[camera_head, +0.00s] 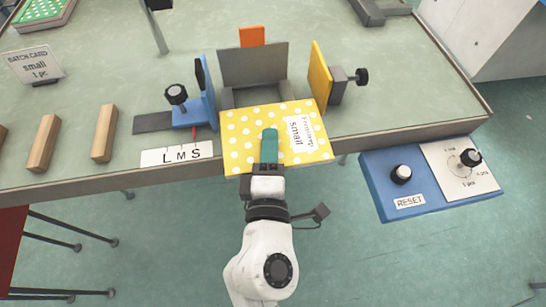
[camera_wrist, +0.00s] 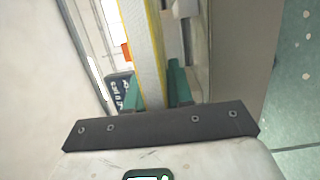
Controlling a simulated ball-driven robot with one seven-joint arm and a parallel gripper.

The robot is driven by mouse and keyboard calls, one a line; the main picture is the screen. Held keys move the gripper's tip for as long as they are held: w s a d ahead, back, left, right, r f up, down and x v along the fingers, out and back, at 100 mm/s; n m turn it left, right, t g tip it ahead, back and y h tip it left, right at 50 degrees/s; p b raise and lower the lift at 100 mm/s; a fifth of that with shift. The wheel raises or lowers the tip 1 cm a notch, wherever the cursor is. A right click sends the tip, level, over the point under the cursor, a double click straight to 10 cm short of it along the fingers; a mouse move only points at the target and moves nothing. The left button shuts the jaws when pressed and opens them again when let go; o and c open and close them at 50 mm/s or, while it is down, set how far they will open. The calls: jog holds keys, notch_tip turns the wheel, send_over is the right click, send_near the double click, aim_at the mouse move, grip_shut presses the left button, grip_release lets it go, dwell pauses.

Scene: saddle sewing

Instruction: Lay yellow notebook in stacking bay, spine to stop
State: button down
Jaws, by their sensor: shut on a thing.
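The yellow notebook (camera_head: 243,122) has white polka dots and a white label reading "small". In the head view it lies over the table's front edge, before the stacking bay (camera_head: 254,97). The bay has a tall grey back plate (camera_head: 253,66), a blue guide (camera_head: 208,92) at left and a yellow guide (camera_head: 320,73) at right. My gripper (camera_head: 269,146) is shut on the notebook's near part, one teal finger on top. In the wrist view the notebook (camera_wrist: 146,50) shows edge-on between both teal fingers (camera_wrist: 154,92). I cannot tell whether it touches the bay floor, or which edge is the spine.
An "L M S" scale (camera_head: 177,155) with a red pointer lies left of the notebook. Wooden blocks (camera_head: 105,132) and a batch card reading "small" (camera_head: 36,65) are further left. A blue control box (camera_head: 398,188) with knobs and a RESET label is at the right front.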

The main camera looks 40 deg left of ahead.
aim_at(265, 124)
jog(key=x, duration=0.3)
jog(key=a+b+x, duration=0.1)
jog(key=x, duration=0.1)
jog(key=shift+s+f, duration=0.2)
jog(key=shift+w+a+f+b, duration=0.15)
jog(key=shift+a+f+b, duration=0.05)
jog(key=shift+b, duration=0.1)
jog(key=shift+f+b, duration=0.5)
jog(key=shift+f, duration=0.25)
jog(key=c, duration=0.9)
grip_release()
jog(key=shift+f, duration=0.1)
